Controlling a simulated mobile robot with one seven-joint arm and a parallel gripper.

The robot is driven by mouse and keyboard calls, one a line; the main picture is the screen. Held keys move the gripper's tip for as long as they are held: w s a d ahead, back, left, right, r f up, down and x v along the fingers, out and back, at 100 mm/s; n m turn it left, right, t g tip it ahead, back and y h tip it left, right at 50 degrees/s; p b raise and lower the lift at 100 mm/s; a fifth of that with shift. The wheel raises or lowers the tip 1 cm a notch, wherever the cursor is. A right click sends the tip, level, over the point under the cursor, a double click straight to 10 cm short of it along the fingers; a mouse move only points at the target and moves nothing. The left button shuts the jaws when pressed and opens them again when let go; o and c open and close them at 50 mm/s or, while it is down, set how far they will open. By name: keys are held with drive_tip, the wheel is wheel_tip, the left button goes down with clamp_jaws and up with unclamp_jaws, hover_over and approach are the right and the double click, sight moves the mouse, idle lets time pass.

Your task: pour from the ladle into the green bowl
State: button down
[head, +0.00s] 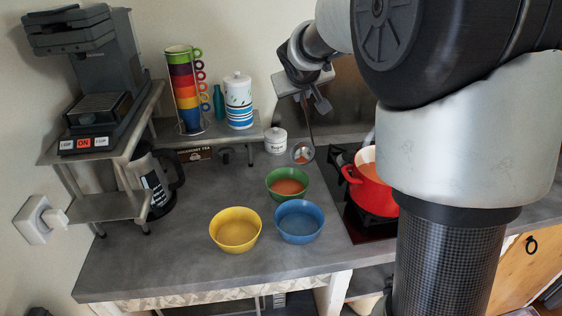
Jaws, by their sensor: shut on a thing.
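The green bowl (289,174) stands on the grey counter and has orange-red liquid in it. My gripper (313,100) is above and behind the bowl, to its right. It is shut on the handle of the ladle (302,153), which hangs down steeply. The ladle's bowl end is just above and behind the green bowl's far rim, slightly right of its middle. Whether any liquid is left in the ladle I cannot tell. The ends of my gripper's fingers are small and dark in this view.
A yellow bowl (235,234) and a blue bowl (299,222) stand in front, both apparently empty. A red pot (371,190) with orange contents sits on the stove at right. A white lidded jar (275,141) stands behind. A coffee maker (90,75) and stacked mugs (186,90) are at left.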

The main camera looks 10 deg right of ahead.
drive_tip(key=shift+w+d+r+p, duration=0.25)
drive_tip(key=shift+w+d+p, duration=0.15)
drive_tip(key=shift+p, duration=1.05)
drive_tip(key=shift+w+d+r+p, duration=0.25)
drive_tip(key=shift+d+p, duration=0.2)
drive_tip(key=shift+p, duration=0.95)
drive_tip(key=w+d+f+m+g+y+p, duration=0.1)
drive_tip(key=w+d+g+y, duration=0.3)
drive_tip(key=w+d, duration=0.8)
drive_tip(key=shift+w+d+f+m, duration=0.15)
drive_tip(key=shift+d+f+m, duration=0.2)
drive_tip(key=shift+f, duration=0.4)
drive_tip(key=shift+d, duration=0.1)
